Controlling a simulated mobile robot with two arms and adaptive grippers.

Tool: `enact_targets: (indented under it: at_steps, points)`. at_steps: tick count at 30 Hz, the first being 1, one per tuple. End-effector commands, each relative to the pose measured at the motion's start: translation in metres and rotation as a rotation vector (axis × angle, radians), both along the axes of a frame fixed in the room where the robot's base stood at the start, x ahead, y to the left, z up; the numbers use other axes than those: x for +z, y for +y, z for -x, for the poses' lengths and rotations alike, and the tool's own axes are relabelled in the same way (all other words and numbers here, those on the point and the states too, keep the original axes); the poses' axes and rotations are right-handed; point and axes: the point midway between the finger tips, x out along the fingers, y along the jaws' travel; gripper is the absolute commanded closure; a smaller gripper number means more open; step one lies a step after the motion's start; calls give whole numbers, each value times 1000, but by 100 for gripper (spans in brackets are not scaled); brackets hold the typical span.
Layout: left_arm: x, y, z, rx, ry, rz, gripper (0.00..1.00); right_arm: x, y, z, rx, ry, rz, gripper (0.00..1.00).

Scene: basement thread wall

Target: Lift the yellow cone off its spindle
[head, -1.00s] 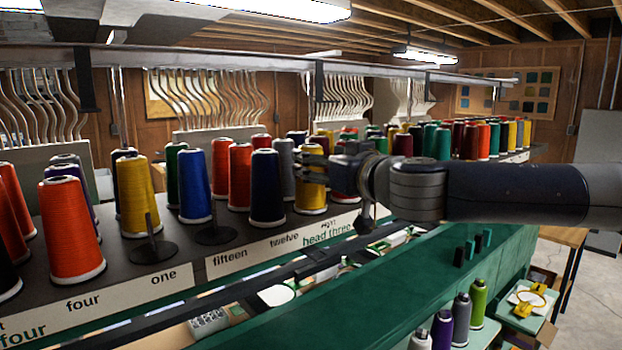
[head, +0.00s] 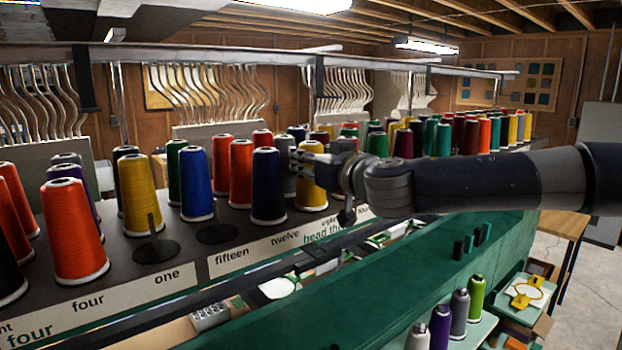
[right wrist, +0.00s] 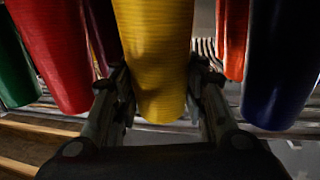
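A yellow cone (head: 313,190) of thread stands upright in the front row of the rack, at the middle of the head view. My right gripper (head: 307,160) reaches in from the right at its upper part, with its fingers straddling it. In the right wrist view the yellow cone (right wrist: 155,50) shows upside down between the two fingers of the right gripper (right wrist: 160,85). A narrow gap shows beside the right-hand finger; contact at the left-hand finger is unclear. The spindle is hidden inside the cone. My left gripper is out of view.
A navy cone (head: 267,187) stands close to the left, with a grey cone (head: 285,165) behind. Another yellow cone (head: 138,195) stands farther left. Empty spindles (head: 154,240) stand in front. A metal rail (head: 250,62) runs overhead. A green ledge (head: 400,280) lies in front.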

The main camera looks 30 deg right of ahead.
Motion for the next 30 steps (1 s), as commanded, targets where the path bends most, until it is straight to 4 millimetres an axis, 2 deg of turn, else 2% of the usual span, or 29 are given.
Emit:
enact_targets:
  at_steps: [8,11,24,30]
  points:
    - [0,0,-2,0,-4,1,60,2,0,0,0,-1,0,88]
    - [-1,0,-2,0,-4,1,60,8,0,0,-1,-3,2,88]
    - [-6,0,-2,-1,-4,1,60,83,0,0,-1,-4,2,88]
    - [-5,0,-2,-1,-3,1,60,100,0,0,0,-2,1,88]
